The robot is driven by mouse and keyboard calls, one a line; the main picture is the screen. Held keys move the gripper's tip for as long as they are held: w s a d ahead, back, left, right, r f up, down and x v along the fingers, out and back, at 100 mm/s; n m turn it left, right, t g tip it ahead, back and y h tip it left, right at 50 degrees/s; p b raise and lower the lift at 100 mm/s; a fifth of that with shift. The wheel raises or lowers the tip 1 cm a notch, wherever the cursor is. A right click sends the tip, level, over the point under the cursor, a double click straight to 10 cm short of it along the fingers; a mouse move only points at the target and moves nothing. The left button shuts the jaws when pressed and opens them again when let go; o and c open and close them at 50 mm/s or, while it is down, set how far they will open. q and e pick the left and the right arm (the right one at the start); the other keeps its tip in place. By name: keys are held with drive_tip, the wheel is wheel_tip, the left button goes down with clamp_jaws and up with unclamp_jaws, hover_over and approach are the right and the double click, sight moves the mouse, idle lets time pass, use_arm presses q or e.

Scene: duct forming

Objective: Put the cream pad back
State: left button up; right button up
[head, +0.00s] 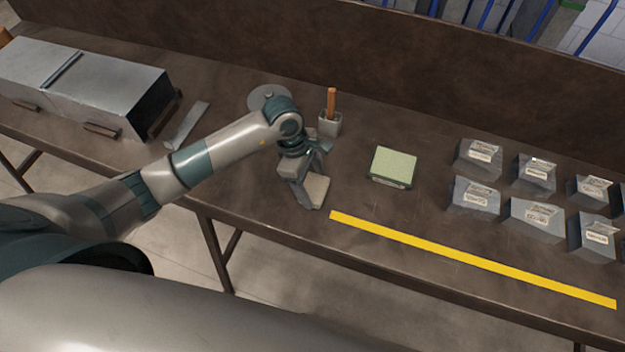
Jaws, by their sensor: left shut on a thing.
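A dark shallow tray (391,183) with a pale green top (395,163) sits to the right of the gripper. My right gripper is not in view.
A small grey holder (329,127) with an upright orange-brown stick (331,101) stands just behind the gripper. A round grey disc (260,98) lies behind the arm. Metal boxes (75,85) stand left. Several labelled grey pieces (535,215) stand right. A yellow strip (470,259) crosses the front.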

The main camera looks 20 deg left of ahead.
use_arm(q)
drive_tip(key=shift+f, duration=0.2)
drive_tip(key=shift+f, duration=0.1)
drive_tip(key=o, duration=1.1)
drive_tip(key=shift+r, duration=0.25)
drive_tip(key=shift+w+a+r+b, duration=0.1)
drive_tip(key=shift+r+b, duration=0.1)
drive_tip(key=shift+b, duration=0.1)
drive_tip(key=b+v, duration=0.4)
drive_tip(key=v, duration=0.7)
drive_tip(key=shift+r, duration=0.25)
drive_tip(key=shift+a, duration=0.1)
